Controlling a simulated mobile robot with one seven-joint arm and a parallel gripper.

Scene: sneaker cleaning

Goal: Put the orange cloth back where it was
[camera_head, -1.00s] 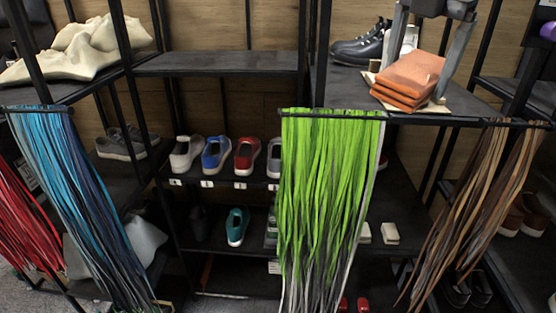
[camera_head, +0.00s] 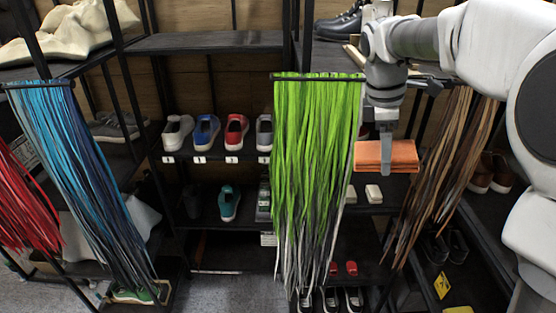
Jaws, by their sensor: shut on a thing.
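The folded orange cloth (camera_head: 398,157) is held in the air in front of the shelves, just right of the green laces. My gripper (camera_head: 386,138) points down from above and is shut on the cloth; the fingertips are partly lost against it. The upper right shelf (camera_head: 325,52) is behind and above the cloth, largely hidden by my arm. A strip of a pale board (camera_head: 352,55) shows on that shelf.
Green laces (camera_head: 310,150) hang close left of the cloth, and brown laces (camera_head: 440,150) hang to its right. A black shoe (camera_head: 340,25) stands on the upper right shelf. Several sneakers (camera_head: 205,132) line the middle shelf. The upper middle shelf (camera_head: 210,42) is bare.

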